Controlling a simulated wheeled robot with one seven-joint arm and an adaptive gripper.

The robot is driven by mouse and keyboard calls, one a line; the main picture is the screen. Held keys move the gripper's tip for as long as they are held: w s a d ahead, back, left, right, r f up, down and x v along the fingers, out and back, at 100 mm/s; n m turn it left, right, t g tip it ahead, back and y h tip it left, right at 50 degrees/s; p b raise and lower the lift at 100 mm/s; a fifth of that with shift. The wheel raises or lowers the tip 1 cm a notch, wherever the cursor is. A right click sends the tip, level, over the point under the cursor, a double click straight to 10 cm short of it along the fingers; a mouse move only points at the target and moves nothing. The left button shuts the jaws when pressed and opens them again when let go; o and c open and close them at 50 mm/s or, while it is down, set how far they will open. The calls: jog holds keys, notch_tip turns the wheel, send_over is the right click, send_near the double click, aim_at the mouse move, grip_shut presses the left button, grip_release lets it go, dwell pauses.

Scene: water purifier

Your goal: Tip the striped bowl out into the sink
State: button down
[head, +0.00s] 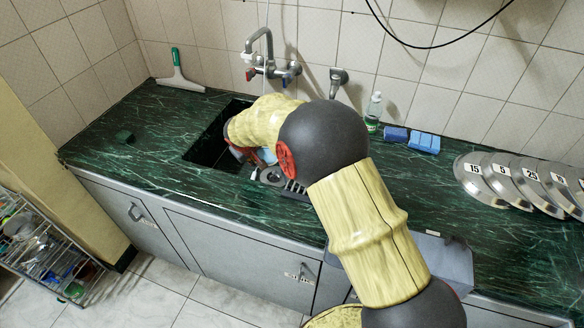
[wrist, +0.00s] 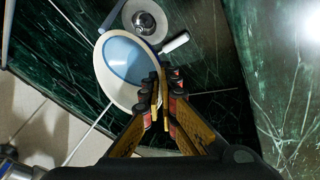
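The bowl (wrist: 122,62), pale blue inside with a white rim, is at my fingertips in the wrist view. My gripper (wrist: 154,92) has its fingers close together on the bowl's near right rim, pinching it. I cannot make out stripes on the side shown. In the head view only a small light blue patch of the bowl (head: 267,156) shows beside my wrist; the fingers are hidden there. The sink (head: 208,143) is the dark basin in the green counter, partly covered by my arm. The bowl is by the sink's right side; its exact height is unclear.
A wall tap (head: 262,60) stands over the sink. A soap bottle (head: 374,112) and blue sponges (head: 424,142) are behind my arm. Numbered plates (head: 508,180) lie at the right. A squeegee (head: 178,75) is at the back left. A round metal piece (wrist: 147,22) is near the bowl.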

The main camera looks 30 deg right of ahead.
jog(key=shift+s+d+r+t+y+p, duration=0.65)
jog(key=shift+s+d+p, duration=0.2)
jog(key=shift+p, duration=0.6)
jog(key=shift+s+d+r+m+t+p, duration=0.3)
jog(key=shift+s+d+m+t+p, duration=0.1)
jog(key=shift+p, duration=1.2)
jog(key=y+p, duration=0.1)
jog(key=p, duration=0.3)
jog(key=shift+s+r, duration=0.1)
jog(key=shift+r, duration=0.05)
jog(key=p, duration=0.2)
jog(key=shift+s+d+r+t+p, duration=0.1)
jog(key=shift+s+d+t+p, duration=0.05)
jog(key=shift+d+t+p, duration=0.2)
jog(key=shift+s+r+p, duration=0.1)
jog(key=shift+r+p, duration=0.05)
jog(key=shift+p, duration=0.65)
jog(key=shift+s+d+r+m+t+y+p, duration=0.25)
jog(key=shift+t+y+p, duration=0.25)
jog(key=shift+p, duration=0.4)
jog(key=shift+s+d+r+t+y, duration=0.15)
jog(key=shift+s+d+t+y, duration=0.15)
jog(key=shift+t, duration=0.2)
